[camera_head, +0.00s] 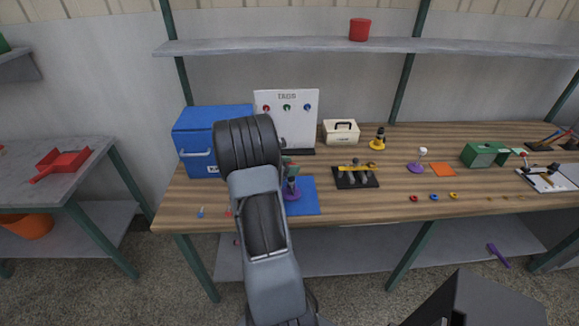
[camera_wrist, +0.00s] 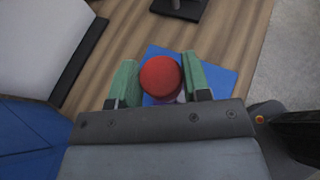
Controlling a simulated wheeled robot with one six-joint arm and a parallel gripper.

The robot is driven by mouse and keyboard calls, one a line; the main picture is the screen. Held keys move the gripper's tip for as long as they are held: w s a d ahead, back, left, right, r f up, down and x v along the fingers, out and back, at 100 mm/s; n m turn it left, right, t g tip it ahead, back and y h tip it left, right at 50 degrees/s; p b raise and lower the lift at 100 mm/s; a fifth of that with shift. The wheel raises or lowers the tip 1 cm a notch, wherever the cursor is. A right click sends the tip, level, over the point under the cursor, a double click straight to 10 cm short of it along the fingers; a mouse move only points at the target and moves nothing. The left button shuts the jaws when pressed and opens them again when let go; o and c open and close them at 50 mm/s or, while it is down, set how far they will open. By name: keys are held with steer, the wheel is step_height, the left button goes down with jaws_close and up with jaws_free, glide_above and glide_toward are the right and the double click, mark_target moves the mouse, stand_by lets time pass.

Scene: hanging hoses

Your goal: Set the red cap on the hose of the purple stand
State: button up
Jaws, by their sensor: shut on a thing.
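My gripper (camera_wrist: 161,82) has its green fingers on either side of a round red cap (camera_wrist: 160,77) and is shut on it. The purple stand (camera_head: 290,193) stands on a blue mat (camera_head: 305,204) at the front of the wooden table, with a dark upright part above its purple base. In the head view my arm hides most of the gripper, just above and beside the stand. In the wrist view the cap covers most of the stand, and only a bit of purple shows below it. I cannot tell whether the cap touches the hose.
A blue cooler (camera_head: 213,140) and a white tag board (camera_head: 287,112) stand behind. A black tool holder (camera_head: 356,180) is right of the mat. Further right are a purple piece (camera_head: 415,168), a green box (camera_head: 485,154) and small rings (camera_head: 434,197). Bare wood lies between them.

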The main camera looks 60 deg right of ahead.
steer(key=shift+f+b, duration=1.4)
steer(key=shift+f, duration=0.35)
steer(key=o, duration=1)
steer(key=shift+c, duration=0.2)
steer(key=v, duration=1.3)
steer(key=shift+w+a+r+b, duration=0.15)
steer(key=shift+w+a+b, duration=0.15)
steer(key=shift+b, duration=0.1)
